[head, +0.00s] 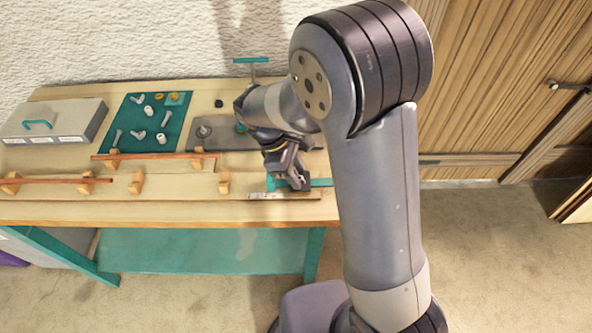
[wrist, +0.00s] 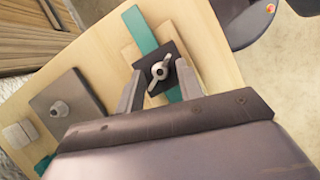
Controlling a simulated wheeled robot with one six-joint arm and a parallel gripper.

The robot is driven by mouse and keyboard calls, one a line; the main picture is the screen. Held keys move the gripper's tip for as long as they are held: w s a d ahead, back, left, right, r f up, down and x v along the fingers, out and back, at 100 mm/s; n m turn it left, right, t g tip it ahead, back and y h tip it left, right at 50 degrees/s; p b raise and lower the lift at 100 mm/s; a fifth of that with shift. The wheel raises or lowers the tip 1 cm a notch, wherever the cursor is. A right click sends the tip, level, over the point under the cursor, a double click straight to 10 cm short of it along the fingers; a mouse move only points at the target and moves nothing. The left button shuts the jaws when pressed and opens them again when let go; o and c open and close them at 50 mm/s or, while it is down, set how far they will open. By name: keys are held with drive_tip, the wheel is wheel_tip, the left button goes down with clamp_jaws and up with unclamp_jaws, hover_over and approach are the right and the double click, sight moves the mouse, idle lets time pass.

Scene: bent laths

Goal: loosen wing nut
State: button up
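The silver wing nut (wrist: 160,71) sits on a dark square plate (wrist: 174,54) in the wrist view. The plate lies across a teal bar (wrist: 140,30), which also shows at the bench's front right in the head view (head: 320,182). My gripper (wrist: 160,67) is open, with one finger on each side of the wing nut. The wings run slantwise between the fingers, and I see gaps on both sides. Whether the fingers are down at the nut's height I cannot tell. In the head view my gripper (head: 291,178) hides the wing nut.
A grey plate with a round knob (head: 204,131) lies behind on the bench (head: 60,210). A teal mat (head: 125,127) holds several bolts and small parts. Thin laths (head: 155,156) rest on wooden blocks to the left. A grey case (head: 60,118) stands at far left.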

clamp_jaws()
idle(1.3)
drive_tip(key=shift+o, duration=0.7)
unclamp_jaws()
drive_tip(key=v, duration=1.1)
